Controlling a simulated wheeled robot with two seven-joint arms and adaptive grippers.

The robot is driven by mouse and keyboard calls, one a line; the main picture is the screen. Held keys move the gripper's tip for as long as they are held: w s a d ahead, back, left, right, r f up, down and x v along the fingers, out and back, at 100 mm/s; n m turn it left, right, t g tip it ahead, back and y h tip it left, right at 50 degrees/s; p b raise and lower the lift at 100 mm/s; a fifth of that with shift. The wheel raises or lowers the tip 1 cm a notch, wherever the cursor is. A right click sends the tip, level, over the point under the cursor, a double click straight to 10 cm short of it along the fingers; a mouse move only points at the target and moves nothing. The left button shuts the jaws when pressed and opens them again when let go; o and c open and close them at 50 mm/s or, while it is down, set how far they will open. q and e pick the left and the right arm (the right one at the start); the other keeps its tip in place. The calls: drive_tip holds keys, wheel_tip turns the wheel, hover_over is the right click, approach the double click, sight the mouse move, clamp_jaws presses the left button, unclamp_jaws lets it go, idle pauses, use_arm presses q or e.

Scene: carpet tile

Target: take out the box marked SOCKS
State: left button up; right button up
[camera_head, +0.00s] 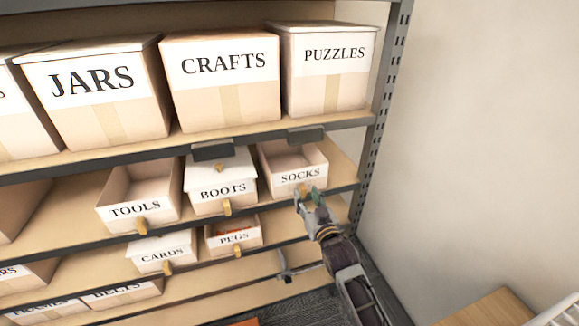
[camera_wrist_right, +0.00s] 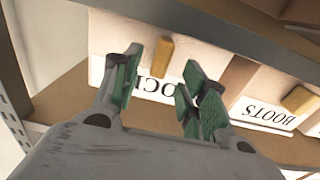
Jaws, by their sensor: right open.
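The open-topped box marked SOCKS (camera_head: 301,176) stands at the right end of the middle shelf in the head view. It has a yellow tab handle on its front, partly behind my gripper there. My right gripper (camera_head: 310,195) is in front of this box at the shelf edge. In the right wrist view the gripper (camera_wrist_right: 157,78) is open, and the SOCKS box (camera_wrist_right: 118,38) appears upside down beyond the fingers. Its yellow handle (camera_wrist_right: 160,57) shows between the fingertips, and I cannot tell if they touch it. My left gripper is not in view.
The lidded BOOTS box (camera_head: 222,190) stands just left of SOCKS, with TOOLS (camera_head: 135,209) further left. PUZZLES (camera_head: 333,80) is on the shelf above, PEGS (camera_head: 234,239) on the shelf below. A perforated metal post (camera_head: 385,90) and a wall (camera_head: 480,130) are to the right.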

sight(304, 192)
drive_tip(key=shift+x, duration=1.8)
